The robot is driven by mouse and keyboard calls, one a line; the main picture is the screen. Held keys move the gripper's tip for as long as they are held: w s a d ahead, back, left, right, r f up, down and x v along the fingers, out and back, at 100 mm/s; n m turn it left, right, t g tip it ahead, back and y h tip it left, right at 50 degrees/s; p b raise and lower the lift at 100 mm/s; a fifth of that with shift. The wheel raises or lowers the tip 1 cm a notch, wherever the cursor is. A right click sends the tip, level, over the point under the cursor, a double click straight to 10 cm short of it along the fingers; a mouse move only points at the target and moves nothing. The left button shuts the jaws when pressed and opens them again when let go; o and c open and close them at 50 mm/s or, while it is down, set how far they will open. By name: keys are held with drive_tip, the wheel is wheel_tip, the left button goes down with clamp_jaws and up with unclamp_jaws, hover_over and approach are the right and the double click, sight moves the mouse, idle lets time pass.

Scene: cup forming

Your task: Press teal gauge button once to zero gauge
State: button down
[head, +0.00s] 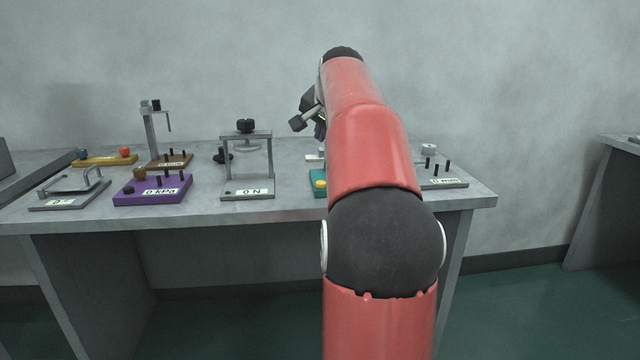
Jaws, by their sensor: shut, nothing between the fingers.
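The teal gauge (313,187) is on the workbench, just left of my red arm, which hides most of it. A small yellow button (320,184) shows on its front left part. Its readout is hidden. My gripper (319,132) is partly hidden behind my arm, above the bench and beyond the yellow button as seen in the picture. It is shut and empty. The gap between the fingertips and the gauge cannot be told from this view.
Left on the workbench (60,215) are a grey press frame (247,194) reading 0 N, a purple gauge (150,192), a brown stand (170,160), a yellow tray (102,161) and a grey wire-handled plate (70,194). A grey gauge (445,182) with black pegs stands right of my arm.

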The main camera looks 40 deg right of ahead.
drive_tip(key=b, duration=0.6)
hover_over(321, 184)
wheel_tip(321, 184, down, 7)
drive_tip(key=shift+d+r, duration=0.1)
drive_tip(key=shift+f+b, duration=0.8)
drive_tip(key=shift+f, duration=0.1)
drive_tip(key=shift+f, duration=0.1)
idle(0.7)
drive_tip(key=shift+f, duration=0.3)
drive_tip(key=shift+f+b, duration=0.5)
drive_tip(key=shift+b, duration=0.05)
idle(0.9)
drive_tip(key=shift+r, duration=0.1)
drive_tip(key=shift+r+p, duration=0.85)
drive_tip(key=shift+p, duration=0.15)
